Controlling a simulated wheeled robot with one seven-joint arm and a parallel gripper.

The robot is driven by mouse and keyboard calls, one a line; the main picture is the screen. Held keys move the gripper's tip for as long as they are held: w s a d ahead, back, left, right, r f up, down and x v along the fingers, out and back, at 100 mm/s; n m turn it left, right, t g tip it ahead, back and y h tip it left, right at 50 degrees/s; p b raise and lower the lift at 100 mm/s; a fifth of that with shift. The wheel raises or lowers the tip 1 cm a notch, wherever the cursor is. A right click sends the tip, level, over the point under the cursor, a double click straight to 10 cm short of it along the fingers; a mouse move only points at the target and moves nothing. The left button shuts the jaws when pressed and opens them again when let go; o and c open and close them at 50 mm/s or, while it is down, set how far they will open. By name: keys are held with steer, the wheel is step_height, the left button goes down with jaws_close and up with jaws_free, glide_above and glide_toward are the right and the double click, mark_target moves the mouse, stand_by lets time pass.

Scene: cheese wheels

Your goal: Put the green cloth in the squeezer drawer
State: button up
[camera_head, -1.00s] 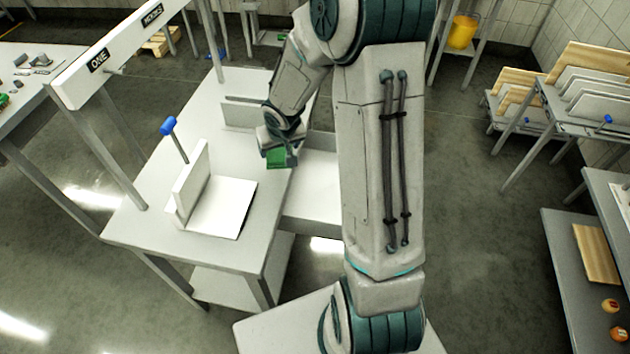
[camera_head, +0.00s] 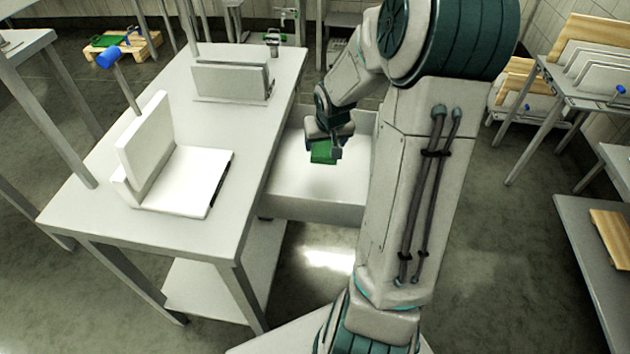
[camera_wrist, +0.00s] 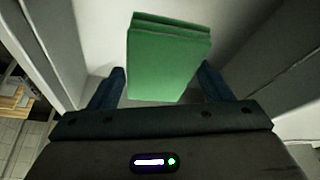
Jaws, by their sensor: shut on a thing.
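The green cloth (camera_head: 323,152) is a small folded stack. My gripper (camera_head: 325,146) is shut on it and holds it over the open drawer (camera_head: 295,192). The drawer is white and pulled out from the right side of the grey table. In the wrist view the cloth (camera_wrist: 168,62) sits between my two dark fingers, with the drawer's pale floor and walls around it. The squeezer (camera_head: 185,180), a white hinged press with a blue-knobbed lever, stands on the table left of the drawer. My arm hides the drawer's right end.
A second white press-like device (camera_head: 232,82) stands farther back on the grey table (camera_head: 225,130). A pallet (camera_head: 122,45) lies on the floor at the back left. The drawer's inside looks clear.

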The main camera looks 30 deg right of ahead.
mark_target(328, 157)
step_height(328, 157, down, 11)
steer(key=b, duration=0.5)
steer(key=shift+f, duration=0.1)
steer(key=o, duration=1.1)
steer(key=p+v, duration=0.5)
steer(key=v, duration=0.6)
steer(key=shift+p, duration=0.3)
steer(key=shift+p+v, duration=0.3)
steer(key=shift+v, duration=0.55)
steer(key=s+a+r+n, duration=0.1)
steer(key=s+a+r, duration=0.2)
steer(key=s+a, duration=0.1)
steer(key=s+a+r+n+g, duration=0.1)
steer(key=s+a+r, duration=0.3)
steer(key=s, duration=0.3)
steer(key=s+a+r+g+y, duration=0.1)
steer(key=s+a+r, duration=0.2)
steer(key=s+a, duration=0.3)
steer(key=shift+s+a+r+n, duration=0.15)
steer(key=shift+a+r+n, duration=0.1)
steer(key=shift+n, duration=0.15)
